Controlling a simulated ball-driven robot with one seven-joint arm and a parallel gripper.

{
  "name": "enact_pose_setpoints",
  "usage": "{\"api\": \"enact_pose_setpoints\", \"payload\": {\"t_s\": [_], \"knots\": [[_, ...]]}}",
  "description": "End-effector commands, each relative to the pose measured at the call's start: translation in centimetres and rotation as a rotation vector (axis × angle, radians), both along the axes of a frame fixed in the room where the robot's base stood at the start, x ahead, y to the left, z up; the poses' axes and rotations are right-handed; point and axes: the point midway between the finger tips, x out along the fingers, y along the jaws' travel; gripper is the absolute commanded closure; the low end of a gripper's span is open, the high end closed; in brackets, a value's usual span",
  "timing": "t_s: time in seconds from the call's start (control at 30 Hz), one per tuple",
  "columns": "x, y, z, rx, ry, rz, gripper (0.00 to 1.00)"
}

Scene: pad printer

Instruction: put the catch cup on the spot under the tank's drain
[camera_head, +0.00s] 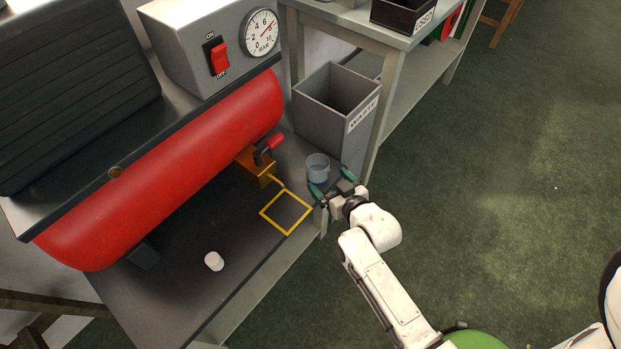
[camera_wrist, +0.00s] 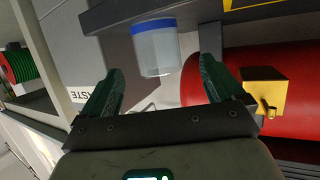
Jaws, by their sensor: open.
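The catch cup (camera_head: 318,167), a small clear bluish cup, stands upright on the dark bench top near its right end. In the wrist view, which is upside down, the cup (camera_wrist: 157,52) shows a blue band where it meets the bench. My gripper (camera_head: 331,183) is open and empty just in front of the cup; in the wrist view the cup lies ahead between the two green fingers, apart from them. The marked spot, a yellow square outline (camera_head: 300,222), is empty, left of and nearer than the cup. The brass drain (camera_head: 257,170) with its red lever sits on the red tank (camera_head: 170,170).
A grey waste bin (camera_head: 325,115) stands close behind the cup. A small white cylinder (camera_head: 214,261) sits on the bench to the front left. A grey box with switch and gauge (camera_head: 205,45) is above the tank. The bench between the cup and square looks clear.

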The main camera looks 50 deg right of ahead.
Motion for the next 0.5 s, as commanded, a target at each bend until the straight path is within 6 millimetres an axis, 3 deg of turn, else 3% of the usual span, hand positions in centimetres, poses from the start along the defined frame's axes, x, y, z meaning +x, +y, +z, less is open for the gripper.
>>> {"api": "enact_pose_setpoints", "payload": {"t_s": [0.5], "knots": [[4.9, -2.2, -1.9, -0.001, 0.0, -0.002, 0.05]]}}
